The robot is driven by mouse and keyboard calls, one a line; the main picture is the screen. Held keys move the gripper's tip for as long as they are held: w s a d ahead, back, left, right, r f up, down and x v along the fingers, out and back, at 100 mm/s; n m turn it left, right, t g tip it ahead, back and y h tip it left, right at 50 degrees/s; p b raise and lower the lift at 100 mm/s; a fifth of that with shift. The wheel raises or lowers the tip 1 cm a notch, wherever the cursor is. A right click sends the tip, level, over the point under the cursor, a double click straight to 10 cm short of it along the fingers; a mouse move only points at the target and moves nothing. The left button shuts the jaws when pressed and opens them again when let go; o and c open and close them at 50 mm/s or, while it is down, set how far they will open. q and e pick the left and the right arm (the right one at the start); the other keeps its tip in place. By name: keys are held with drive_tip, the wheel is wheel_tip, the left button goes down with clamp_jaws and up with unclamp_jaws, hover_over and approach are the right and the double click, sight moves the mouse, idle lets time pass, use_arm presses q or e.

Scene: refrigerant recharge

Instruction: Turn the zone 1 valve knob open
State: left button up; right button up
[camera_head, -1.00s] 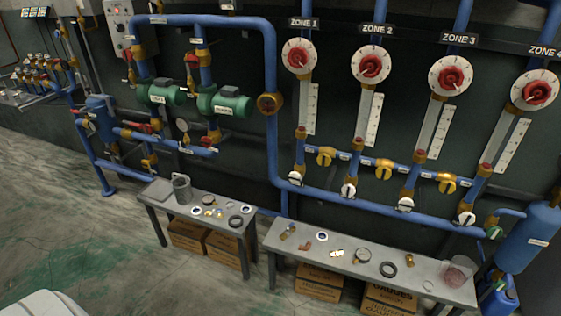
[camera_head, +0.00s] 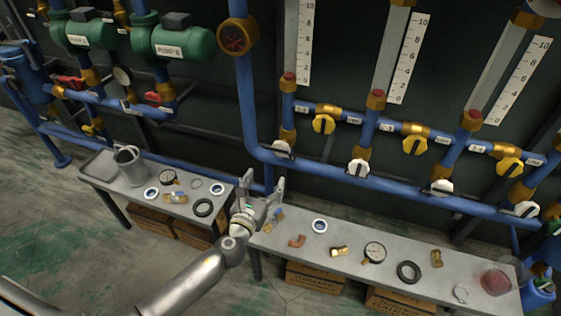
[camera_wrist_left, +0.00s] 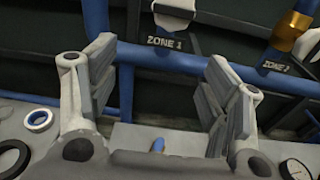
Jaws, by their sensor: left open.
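The zone 1 valve knob (camera_head: 283,149) is a white knob on the left end of the lower blue pipe. In the left wrist view the white knob (camera_wrist_left: 175,9) shows at the top edge, above a "ZONE 1" label (camera_wrist_left: 165,42). My left gripper (camera_head: 261,186) is open and empty, fingers upward, below and slightly left of the knob and apart from it. In the left wrist view the open fingers (camera_wrist_left: 160,78) frame the blue pipe and the label. My right gripper is not in view.
More white knobs (camera_head: 358,168) line the lower pipe to the right. Yellow valves (camera_head: 324,123) sit above it. Two grey benches, left (camera_head: 150,203) and right (camera_head: 289,263), hold gauges, rings and fittings below the pipe. A blue vertical pipe (camera_head: 246,95) stands left of the knob.

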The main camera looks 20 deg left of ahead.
sight(281, 150)
use_arm(q)
drive_tip(key=w+r, duration=0.1)
drive_tip(key=w, duration=0.2)
drive_tip(key=w+r+m+b, duration=0.1)
drive_tip(key=w, duration=0.2)
drive_tip(key=w+d+r+m+t, duration=0.1)
drive_tip(key=w, duration=0.2)
drive_tip(key=shift+w+d+r, duration=0.1)
drive_tip(key=shift+w+r, duration=0.05)
drive_tip(key=shift+w, duration=1)
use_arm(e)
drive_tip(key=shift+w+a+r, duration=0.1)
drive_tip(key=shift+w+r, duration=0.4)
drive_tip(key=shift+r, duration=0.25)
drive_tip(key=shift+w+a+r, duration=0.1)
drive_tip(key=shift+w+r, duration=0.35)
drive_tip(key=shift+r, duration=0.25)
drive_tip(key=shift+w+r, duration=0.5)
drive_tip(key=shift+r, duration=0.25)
use_arm(q)
drive_tip(key=c, duration=1)
drive_tip(key=shift+b, duration=0.3)
drive_tip(key=shift+c, duration=0.2)
